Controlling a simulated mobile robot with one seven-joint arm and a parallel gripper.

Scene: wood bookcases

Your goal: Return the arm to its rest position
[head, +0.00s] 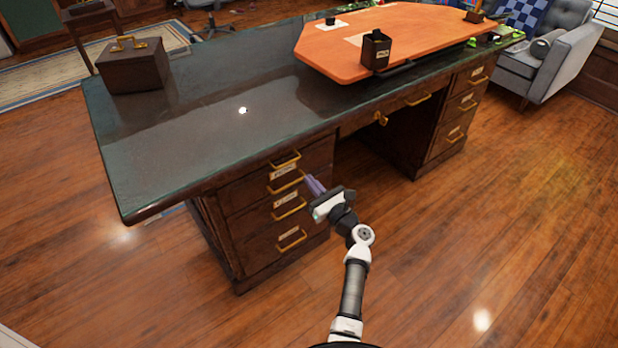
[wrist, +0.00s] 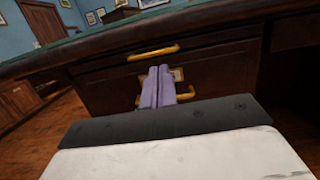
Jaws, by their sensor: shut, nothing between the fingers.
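My gripper (head: 315,186) is at the end of my outstretched arm, in front of the left drawer stack of the dark wood desk (head: 220,205). Its two purple fingers are closed together and hold nothing. In the wrist view my gripper (wrist: 158,88) points at the drawer fronts. The fingertips overlap a label plate and stand between two brass handles in that picture. I cannot tell whether they touch the drawer. The upper brass handle (wrist: 153,53) shows clear above the fingertips. The drawers look closed.
A dark box with a brass handle (head: 135,66) stands on the desk's left end. An orange board (head: 400,35) with a dark cup (head: 376,50) lies on its right part. A grey armchair (head: 555,60) stands at the right. The wood floor (head: 500,230) right of my arm is clear.

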